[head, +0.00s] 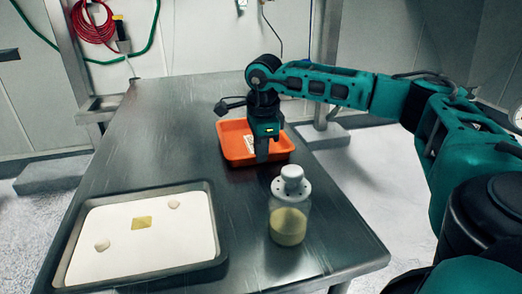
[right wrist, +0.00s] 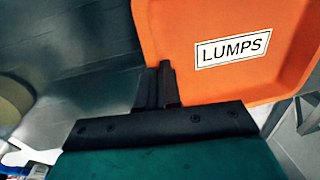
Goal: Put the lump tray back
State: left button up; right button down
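The lump tray (head: 229,131) is orange and shallow and sits at the middle of the metal table. Its LUMPS label faces up in the right wrist view, where the tray (right wrist: 170,35) fills the top right. My right gripper (head: 262,156) points down at the tray's near side. In the right wrist view its fingers (right wrist: 158,85) are close together at the tray's edge, apparently with the wall between them. The fingers partly hide that edge. Any gap under the tray cannot be made out. My left gripper is out of view.
A jar with yellowish powder and a white perforated lid (head: 288,222) stands close in front of the tray. The table's (head: 170,115) back left is clear.

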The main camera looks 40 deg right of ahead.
jog(key=shift+f, duration=0.1)
jog(key=c, duration=1.3)
grip_release()
jog(key=shift+c, duration=0.2)
jog(key=shift+r, duration=0.3)
pick_arm(q)
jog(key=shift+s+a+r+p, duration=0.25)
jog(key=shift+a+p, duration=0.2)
jog(key=shift+p, duration=0.4)
pick_arm(e)
notch_tip(320, 180, up, 12)
jog(key=s, duration=0.1)
jog(key=shift+s+a+f, duration=0.15)
jog(key=shift+a, duration=0.2)
